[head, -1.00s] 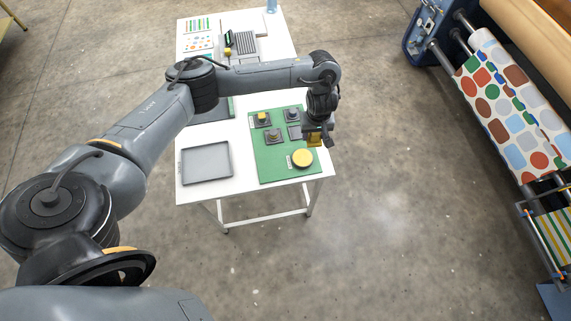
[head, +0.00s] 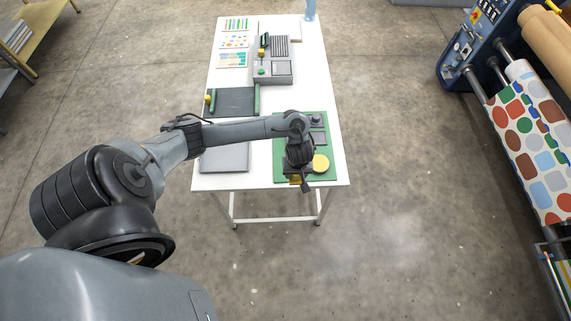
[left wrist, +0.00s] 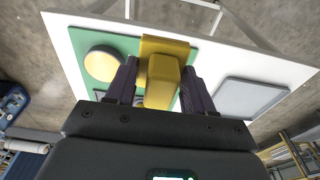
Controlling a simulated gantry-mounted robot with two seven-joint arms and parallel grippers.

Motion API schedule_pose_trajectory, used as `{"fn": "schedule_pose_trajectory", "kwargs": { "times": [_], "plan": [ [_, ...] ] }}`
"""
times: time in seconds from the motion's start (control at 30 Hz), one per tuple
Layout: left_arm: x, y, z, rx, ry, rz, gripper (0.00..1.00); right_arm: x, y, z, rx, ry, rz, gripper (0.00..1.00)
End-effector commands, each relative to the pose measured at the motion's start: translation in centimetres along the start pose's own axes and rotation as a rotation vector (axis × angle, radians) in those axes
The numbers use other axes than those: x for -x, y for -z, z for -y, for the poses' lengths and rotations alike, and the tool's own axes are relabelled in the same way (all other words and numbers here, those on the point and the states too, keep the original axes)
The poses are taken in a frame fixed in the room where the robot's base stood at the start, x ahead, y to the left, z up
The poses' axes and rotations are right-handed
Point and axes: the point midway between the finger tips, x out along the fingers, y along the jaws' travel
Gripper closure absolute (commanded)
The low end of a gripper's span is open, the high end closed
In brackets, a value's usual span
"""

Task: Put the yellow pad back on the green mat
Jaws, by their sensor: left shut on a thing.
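My left gripper (head: 298,178) is shut on a yellow piece, which I take for the yellow pad (head: 294,181). In the left wrist view the pad (left wrist: 163,82) is a blocky yellow grip with a wider flat yellow plate at its far end, between the two dark fingers. The green mat (head: 330,150) lies on the white table. The gripper is above the mat's front part; the height of the pad over it is hard to tell. A round yellow disc (head: 321,163) sits on the mat just right of the gripper. My right gripper is not in view.
Dark square pieces (head: 317,121) stand on the mat's back part, some hidden by my arm. A grey tray (head: 225,158) lies left of the mat. A grey device (head: 272,70) and pattern sheets (head: 233,42) are farther back. The printing machine (head: 470,50) stands at the right.

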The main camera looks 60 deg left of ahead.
Motion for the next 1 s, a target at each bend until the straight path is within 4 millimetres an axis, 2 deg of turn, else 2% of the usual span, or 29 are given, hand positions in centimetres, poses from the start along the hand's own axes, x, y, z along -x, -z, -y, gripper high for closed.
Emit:
{"fn": "schedule_pose_trajectory", "kwargs": {
  "times": [0.03, 0.33, 0.53, 0.73, 0.87, 1.0],
  "plan": [
    [-1.0, 0.4, 0.3, 0.002, 0.002, -0.001, 0.72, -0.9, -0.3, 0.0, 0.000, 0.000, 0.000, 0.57],
    [-5.6, 5.3, 2.0, 0.004, 0.002, -0.001, 0.72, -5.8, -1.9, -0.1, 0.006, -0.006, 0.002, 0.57],
    [-7.3, 8.3, 2.9, 0.002, 0.002, -0.001, 0.72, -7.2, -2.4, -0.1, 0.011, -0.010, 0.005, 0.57],
    [-8.1, 9.5, 3.2, 0.000, 0.001, 0.000, 0.72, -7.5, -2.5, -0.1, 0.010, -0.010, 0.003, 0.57],
    [-8.5, 9.6, 3.3, -0.001, 0.001, 0.001, 0.72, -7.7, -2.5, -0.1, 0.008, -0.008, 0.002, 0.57],
    [-10.1, 9.3, 3.3, -0.001, 0.001, 0.001, 0.72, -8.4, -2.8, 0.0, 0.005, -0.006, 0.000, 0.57]
  ]
}}
